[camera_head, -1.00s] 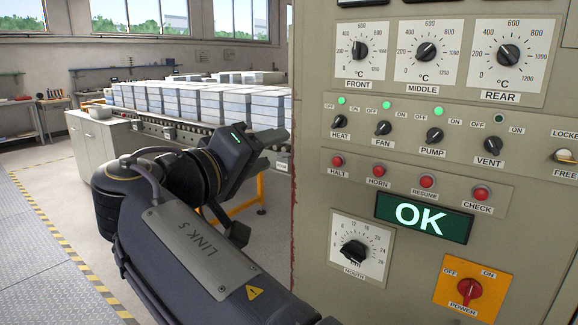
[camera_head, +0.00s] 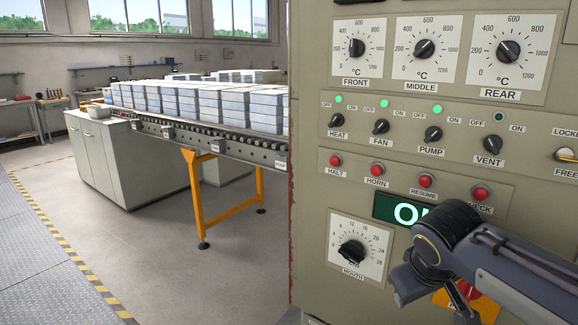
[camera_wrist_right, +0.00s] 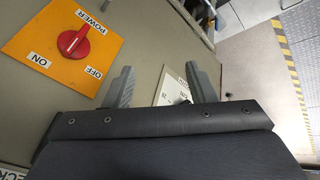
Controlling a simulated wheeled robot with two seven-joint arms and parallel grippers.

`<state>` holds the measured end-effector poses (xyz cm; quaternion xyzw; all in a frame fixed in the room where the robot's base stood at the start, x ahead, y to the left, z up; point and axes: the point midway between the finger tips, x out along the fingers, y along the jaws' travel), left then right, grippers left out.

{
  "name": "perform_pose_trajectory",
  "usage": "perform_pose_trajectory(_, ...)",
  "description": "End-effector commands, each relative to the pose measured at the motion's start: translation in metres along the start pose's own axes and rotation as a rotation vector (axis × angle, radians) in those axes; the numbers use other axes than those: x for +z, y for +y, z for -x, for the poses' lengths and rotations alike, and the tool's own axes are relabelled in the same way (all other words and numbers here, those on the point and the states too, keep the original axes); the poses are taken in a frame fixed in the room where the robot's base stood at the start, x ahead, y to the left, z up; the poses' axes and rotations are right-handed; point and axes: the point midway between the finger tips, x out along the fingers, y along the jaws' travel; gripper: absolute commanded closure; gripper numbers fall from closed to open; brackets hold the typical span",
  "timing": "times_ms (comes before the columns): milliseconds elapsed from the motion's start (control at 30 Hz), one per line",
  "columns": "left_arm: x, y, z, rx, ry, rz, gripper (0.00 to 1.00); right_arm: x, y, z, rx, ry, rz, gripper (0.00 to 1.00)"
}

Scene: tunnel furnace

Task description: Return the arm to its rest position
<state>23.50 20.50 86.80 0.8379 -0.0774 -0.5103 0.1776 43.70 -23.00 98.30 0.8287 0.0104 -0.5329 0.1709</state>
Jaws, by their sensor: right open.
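My right arm comes in at the lower right of the head view, in front of the control panel (camera_head: 310,180). Its dark wrist joint and grey links cover part of the green display (camera_head: 386,207) and most of the orange power plate (camera_head: 484,309). The fingers cannot be made out there. In the right wrist view my right gripper (camera_wrist_right: 162,88) is open, with its two grey fingers apart and nothing held between them. The red power knob (camera_wrist_right: 73,42) is left of the fingers. Part of the mouth dial plate (camera_wrist_right: 171,87) shows between them. My left gripper is not in view.
The panel carries three temperature dials, several small knobs and red buttons (camera_head: 425,180). The mouth dial (camera_head: 352,252) is uncovered in the head view. Left of the panel are a conveyor with stacked blocks (camera_head: 207,100), an orange stand (camera_head: 200,205), a cabinet (camera_head: 125,165) and clear floor (camera_head: 180,265).

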Motion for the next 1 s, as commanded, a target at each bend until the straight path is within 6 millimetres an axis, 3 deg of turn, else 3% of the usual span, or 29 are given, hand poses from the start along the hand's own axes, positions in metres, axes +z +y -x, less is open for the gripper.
perform_pose_trajectory(33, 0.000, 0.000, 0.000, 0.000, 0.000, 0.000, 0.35, 0.038, 0.003, -0.005, -0.091, -0.012, -0.062, 0.49)
perform_pose_trajectory(100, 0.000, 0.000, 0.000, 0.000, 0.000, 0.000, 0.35, 0.079, -0.007, -0.008, -0.202, -0.013, -0.134, 0.49)
perform_pose_trajectory(200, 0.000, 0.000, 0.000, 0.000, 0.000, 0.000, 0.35, 0.123, -0.025, -0.008, -0.313, 0.000, -0.225, 0.49)
perform_pose_trajectory(300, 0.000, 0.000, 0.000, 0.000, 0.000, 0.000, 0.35, 0.154, -0.042, -0.007, -0.383, 0.017, -0.305, 0.49)
perform_pose_trajectory(500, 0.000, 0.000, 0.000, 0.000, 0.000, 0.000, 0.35, 0.197, -0.076, -0.009, -0.461, 0.058, -0.448, 0.49)
perform_pose_trajectory(633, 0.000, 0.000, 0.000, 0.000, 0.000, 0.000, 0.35, 0.218, -0.096, -0.013, -0.484, 0.085, -0.537, 0.49)
perform_pose_trajectory(700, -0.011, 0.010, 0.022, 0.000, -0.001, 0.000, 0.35, 0.204, -0.087, 0.012, -0.488, 0.082, -0.525, 0.49)
perform_pose_trajectory(1000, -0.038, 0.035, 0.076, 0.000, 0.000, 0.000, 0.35, 0.179, -0.069, 0.069, -0.488, 0.080, -0.522, 0.49)
